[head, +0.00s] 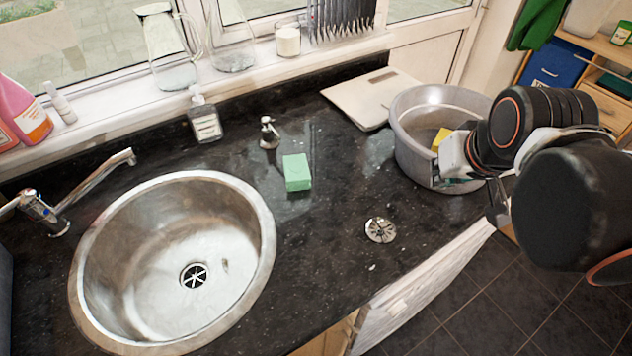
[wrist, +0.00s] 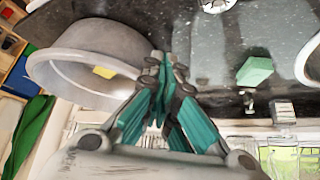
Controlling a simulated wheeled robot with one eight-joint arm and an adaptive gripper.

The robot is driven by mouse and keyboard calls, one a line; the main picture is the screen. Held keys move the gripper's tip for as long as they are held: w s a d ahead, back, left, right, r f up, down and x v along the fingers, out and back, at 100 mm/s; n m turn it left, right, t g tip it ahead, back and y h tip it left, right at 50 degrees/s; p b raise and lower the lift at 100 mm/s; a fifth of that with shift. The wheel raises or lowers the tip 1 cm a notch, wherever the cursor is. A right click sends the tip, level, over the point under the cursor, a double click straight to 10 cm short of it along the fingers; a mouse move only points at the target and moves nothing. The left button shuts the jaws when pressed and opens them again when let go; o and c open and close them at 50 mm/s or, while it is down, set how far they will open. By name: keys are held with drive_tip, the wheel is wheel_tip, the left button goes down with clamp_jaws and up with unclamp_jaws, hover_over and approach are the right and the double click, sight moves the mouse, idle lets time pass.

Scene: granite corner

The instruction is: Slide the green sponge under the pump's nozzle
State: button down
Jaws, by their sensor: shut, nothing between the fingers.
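The green sponge (head: 297,172) lies on the black granite counter, right of the sink. In the wrist view the sponge (wrist: 254,71) is right of my fingers. A small chrome pump (head: 269,132) stands behind the sponge, up and left of it, with a gap between them; it also shows in the wrist view (wrist: 249,102). A clear soap bottle with a pump top (head: 205,120) stands further left. My gripper (wrist: 158,60) is shut and empty, well apart from the sponge. In the head view it is beside the grey basin, mostly hidden by my arm.
The grey basin (head: 412,145) holds something yellow (head: 440,137). The round steel sink (head: 262,215) is at left. A drain fitting (head: 380,230) is at the counter's front. Counter between sponge and basin is clear.

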drive_tip(key=w+a+r+n+g+p, duration=0.1)
drive_tip(key=w+a+r+p, duration=0.1)
drive_tip(key=w+a+p, duration=0.5)
drive_tip(key=w+a+r+n+g+p, duration=0.1)
drive_tip(key=w+a+r+g+p, duration=0.15)
drive_tip(key=w, duration=0.85)
drive_tip(key=n+g+b, duration=0.1)
drive_tip(key=n+g, duration=0.2)
drive_tip(key=n, duration=0.2)
approach(324, 208)
drive_tip(key=f+b, duration=0.1)
drive_tip(key=f, duration=0.2)
drive_tip(key=f+b, duration=0.2)
drive_tip(key=f, duration=0.1)
drive_tip(key=shift+s, duration=0.25)
drive_tip(key=shift+w+a+f+b, duration=0.2)
drive_tip(key=shift+f+b, duration=0.1)
drive_tip(key=shift+f, duration=0.3)
drive_tip(key=shift+w+a+r, duration=0.2)
drive_tip(key=shift+w+a, duration=0.45)
drive_tip(key=shift+w, duration=0.3)
drive_tip(key=shift+w+a, duration=0.35)
drive_tip(key=shift+w, duration=0.2)
drive_tip(key=shift+w+a, duration=0.1)
